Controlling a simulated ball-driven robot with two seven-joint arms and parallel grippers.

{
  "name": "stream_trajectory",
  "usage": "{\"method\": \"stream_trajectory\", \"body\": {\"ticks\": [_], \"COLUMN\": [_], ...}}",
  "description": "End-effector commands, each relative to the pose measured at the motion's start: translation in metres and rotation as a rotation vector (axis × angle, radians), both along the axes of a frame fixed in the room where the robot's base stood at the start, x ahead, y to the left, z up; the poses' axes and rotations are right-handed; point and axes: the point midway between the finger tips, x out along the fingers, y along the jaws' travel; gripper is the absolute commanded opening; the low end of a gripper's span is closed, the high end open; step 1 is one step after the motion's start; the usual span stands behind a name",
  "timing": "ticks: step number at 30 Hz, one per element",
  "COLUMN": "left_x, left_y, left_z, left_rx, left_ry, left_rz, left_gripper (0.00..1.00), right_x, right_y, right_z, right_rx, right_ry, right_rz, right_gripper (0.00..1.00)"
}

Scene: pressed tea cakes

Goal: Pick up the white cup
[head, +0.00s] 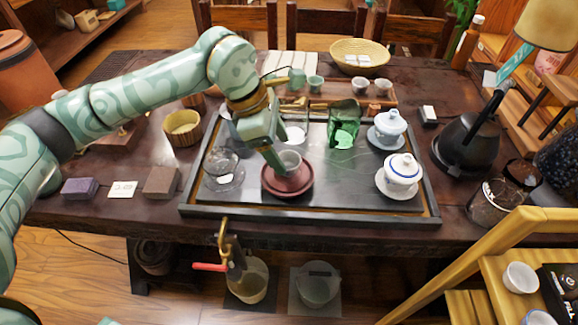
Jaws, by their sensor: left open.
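I cannot tell whether a finger touches the cup. Other small white cups stand on the wooden tray at the back (360,85) and on the yellow wooden stand at lower right (520,277). My right gripper is not in view.
A glass vessel (223,172) is left of the dish. A green glass pitcher (343,125) and two lidded white bowls (400,171) (387,128) stand to the right. A black kettle (468,140) is farther right. The tray's front right is clear.

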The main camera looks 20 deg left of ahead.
Motion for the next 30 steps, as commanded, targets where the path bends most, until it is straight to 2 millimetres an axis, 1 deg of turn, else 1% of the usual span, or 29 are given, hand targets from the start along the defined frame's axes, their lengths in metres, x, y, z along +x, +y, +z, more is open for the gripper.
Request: {"method": "stream_trajectory", "body": {"ticks": [1, 3, 7, 9, 14, 15, 17, 18, 19, 20, 22, 23, 30], "left_x": [0.001, 0.002, 0.004, 0.005, 0.005, 0.005, 0.005, 0.005, 0.005, 0.005, 0.005, 0.005, 0.005], "left_y": [-0.003, -0.008, -0.016, -0.018, -0.018, -0.018, -0.018, -0.017, -0.017, -0.017, -0.017, -0.017, -0.017], "left_z": [-0.010, -0.023, -0.042, -0.045, -0.042, -0.042, -0.042, -0.042, -0.042, -0.042, -0.042, -0.042, -0.039], "left_rx": [-0.002, -0.002, -0.001, -0.002, -0.002, -0.002, -0.002, -0.002, -0.002, -0.002, -0.001, -0.001, 0.000], "left_ry": [0.005, 0.007, 0.008, 0.006, 0.002, 0.002, 0.002, 0.002, 0.002, 0.002, 0.003, 0.003, 0.002], "left_rz": [-0.002, -0.003, 0.000, 0.001, 0.001, 0.001, 0.001, 0.001, 0.001, 0.001, 0.001, 0.001, 0.001], "left_gripper": [0.68, 0.68, 0.68, 0.68, 0.68, 0.65, 0.48, 0.37, 0.29, 0.24, 0.24, 0.20, 0.20], "right_x": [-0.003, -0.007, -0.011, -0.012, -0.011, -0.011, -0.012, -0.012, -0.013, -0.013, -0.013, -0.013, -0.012], "right_y": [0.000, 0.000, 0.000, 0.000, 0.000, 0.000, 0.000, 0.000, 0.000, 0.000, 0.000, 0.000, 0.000], "right_z": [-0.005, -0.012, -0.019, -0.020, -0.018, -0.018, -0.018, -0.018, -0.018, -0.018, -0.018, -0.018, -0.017], "right_rx": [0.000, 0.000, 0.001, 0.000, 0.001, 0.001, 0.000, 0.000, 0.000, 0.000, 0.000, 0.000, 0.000], "right_ry": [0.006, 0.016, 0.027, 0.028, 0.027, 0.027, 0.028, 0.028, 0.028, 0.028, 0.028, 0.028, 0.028], "right_rz": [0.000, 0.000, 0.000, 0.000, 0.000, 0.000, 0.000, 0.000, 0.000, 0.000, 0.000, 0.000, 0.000], "right_gripper": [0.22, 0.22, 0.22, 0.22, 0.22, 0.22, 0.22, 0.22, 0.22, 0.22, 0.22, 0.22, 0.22]}}
